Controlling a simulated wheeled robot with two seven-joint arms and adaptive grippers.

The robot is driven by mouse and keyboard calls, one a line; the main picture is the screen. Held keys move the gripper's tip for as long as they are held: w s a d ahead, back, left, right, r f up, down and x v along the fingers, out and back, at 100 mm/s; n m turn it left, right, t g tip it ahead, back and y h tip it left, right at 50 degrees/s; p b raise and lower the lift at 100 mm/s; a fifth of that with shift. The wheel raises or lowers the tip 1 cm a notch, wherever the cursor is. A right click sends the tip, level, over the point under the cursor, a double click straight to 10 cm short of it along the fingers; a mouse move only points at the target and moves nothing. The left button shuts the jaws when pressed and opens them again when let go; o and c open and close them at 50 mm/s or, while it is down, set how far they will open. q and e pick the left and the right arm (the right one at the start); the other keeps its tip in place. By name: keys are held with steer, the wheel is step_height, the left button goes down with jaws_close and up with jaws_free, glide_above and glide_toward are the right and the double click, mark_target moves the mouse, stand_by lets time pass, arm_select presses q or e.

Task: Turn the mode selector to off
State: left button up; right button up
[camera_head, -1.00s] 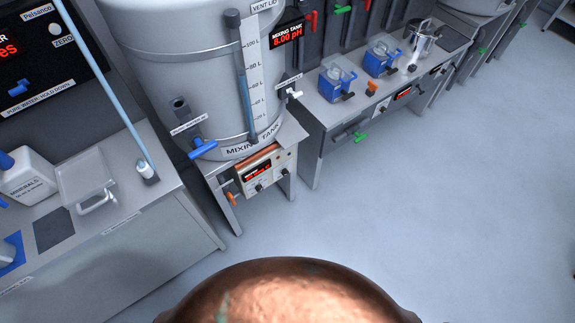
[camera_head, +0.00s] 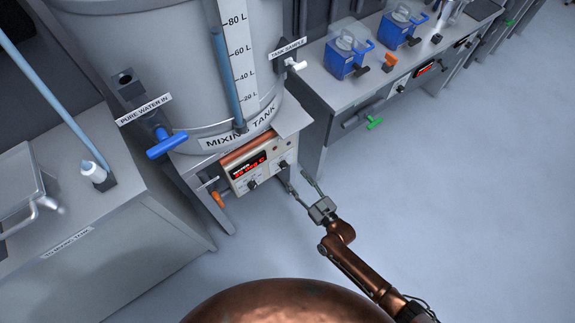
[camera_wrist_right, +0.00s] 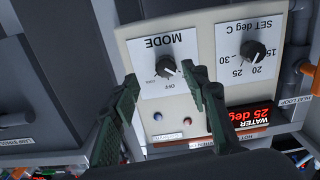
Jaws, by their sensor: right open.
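The mode selector is a black knob (camera_wrist_right: 166,67) on a white plate marked MODE, upside down in the wrist view. An OFF label lies just below it there; a small pale mark shows on the knob, but its exact setting is unclear. In the head view the selector (camera_head: 282,165) is the right knob of the cream control panel (camera_head: 240,186) under the mixing tank. My right gripper (camera_head: 293,177) is open, just in front of the panel's right side. In the wrist view its fingers (camera_wrist_right: 160,78) lie either side of the knob, apparently not touching it. My left gripper is out of view.
A second knob, SET deg C (camera_wrist_right: 253,52), sits beside the selector, with a red display (camera_wrist_right: 248,117) nearby. An orange handle (camera_head: 217,199) and a blue valve handle (camera_head: 166,145) are left of and above the panel. Open floor (camera_head: 430,200) lies to the right.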

mark_target(286, 167)
steer(key=x, duration=0.2)
steer(key=b+x, duration=0.1)
steer(key=x, duration=0.1)
steer(key=r+b+x, duration=0.1)
steer(key=x, duration=0.1)
steer(key=shift+s+a, duration=0.15)
steer(key=shift+a, duration=0.2)
steer(key=shift+a+r, duration=0.1)
steer(key=shift+r, duration=0.15)
steer(key=shift+w+a+f, duration=0.15)
steer(key=shift+w, duration=0.2)
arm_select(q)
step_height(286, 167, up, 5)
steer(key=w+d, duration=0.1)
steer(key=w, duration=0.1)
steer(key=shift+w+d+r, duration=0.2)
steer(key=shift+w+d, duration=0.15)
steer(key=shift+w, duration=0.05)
arm_select(e)
jaws_close()
